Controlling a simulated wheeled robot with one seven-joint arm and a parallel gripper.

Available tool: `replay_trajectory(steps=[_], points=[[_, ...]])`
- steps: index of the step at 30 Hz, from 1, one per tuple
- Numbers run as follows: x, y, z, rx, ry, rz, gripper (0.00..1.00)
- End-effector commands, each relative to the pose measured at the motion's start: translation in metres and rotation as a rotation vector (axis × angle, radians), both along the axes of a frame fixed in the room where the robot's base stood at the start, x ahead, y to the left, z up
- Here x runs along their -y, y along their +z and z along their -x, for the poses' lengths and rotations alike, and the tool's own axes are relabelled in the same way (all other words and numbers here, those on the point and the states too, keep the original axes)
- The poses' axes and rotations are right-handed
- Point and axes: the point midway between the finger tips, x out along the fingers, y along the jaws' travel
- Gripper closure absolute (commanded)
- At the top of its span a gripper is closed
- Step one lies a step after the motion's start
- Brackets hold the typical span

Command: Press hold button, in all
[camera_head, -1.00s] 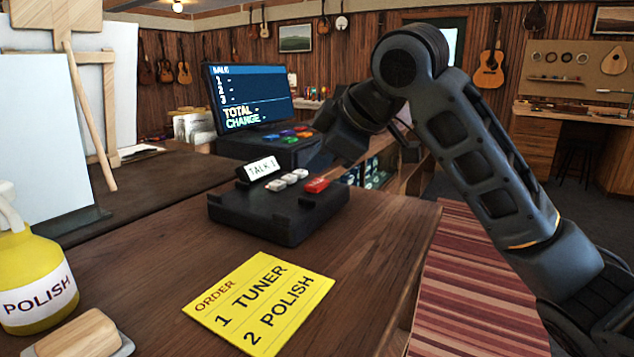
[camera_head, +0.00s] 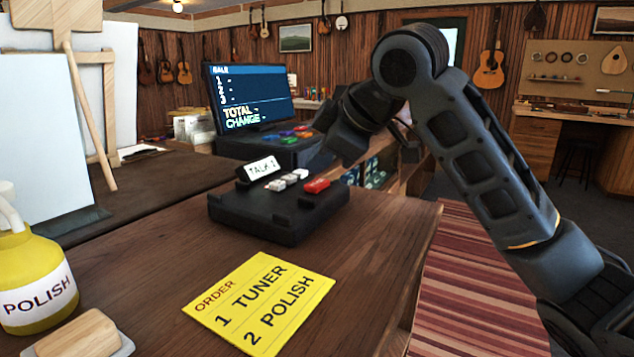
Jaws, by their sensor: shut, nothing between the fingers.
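A black desk unit (camera_head: 262,218) stands on the wooden counter with a small tilted display (camera_head: 263,169) that seems to read "TALK 1". White keys (camera_head: 287,181) and one red key (camera_head: 317,186) sit in a row on its top. I cannot read a label on any key, so I cannot tell which is the hold button. My gripper (camera_head: 322,161) is shut and empty, dark and angled down-left above and behind the red key. It appears apart from the keys. Its fingertips are hard to make out against the dark background.
A yellow order card (camera_head: 262,302) lies in front of the unit. A polish bottle (camera_head: 38,285) and a wooden block (camera_head: 78,334) are at the left front. Behind stands a register with a sale screen (camera_head: 250,97) and coloured keys (camera_head: 290,134). The counter's right edge is close.

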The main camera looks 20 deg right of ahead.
Motion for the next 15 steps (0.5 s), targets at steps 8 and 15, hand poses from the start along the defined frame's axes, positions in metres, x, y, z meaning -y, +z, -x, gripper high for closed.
replay_trajectory(steps=[8, 15], points=[[-0.0001, -0.0061, 0.0001, -0.001, 0.001, 0.0, 1.0], [0.0, -0.008, 0.0002, 0.0, 0.0, 0.0, 1.0]])
